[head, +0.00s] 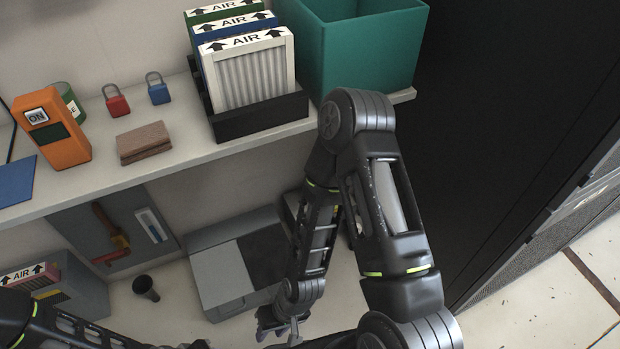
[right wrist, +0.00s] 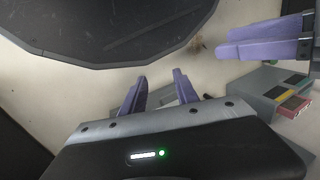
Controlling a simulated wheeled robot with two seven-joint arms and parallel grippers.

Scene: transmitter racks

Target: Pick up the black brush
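I cannot make out a black brush for sure. A small black cylinder (head: 145,288) stands on the lower surface in the head view; I cannot tell whether it is the brush. My right gripper (head: 270,328) reaches down at the bottom middle, right of the cylinder and in front of the grey case. In the right wrist view, its purple fingers (right wrist: 160,92) stand apart with nothing visibly held. Another pair of purple fingers, seemingly my left gripper (right wrist: 240,42), enters from the right edge; their opening is unclear. In the head view my left gripper is mostly cut off.
The upper shelf (head: 95,180) holds an orange device (head: 50,128), red (head: 116,105) and blue (head: 159,94) padlocks, a brown block (head: 143,143), air filters (head: 250,75) and a green bin (head: 372,50). Below are a grey case (head: 218,275) and a grey filter box (head: 80,285).

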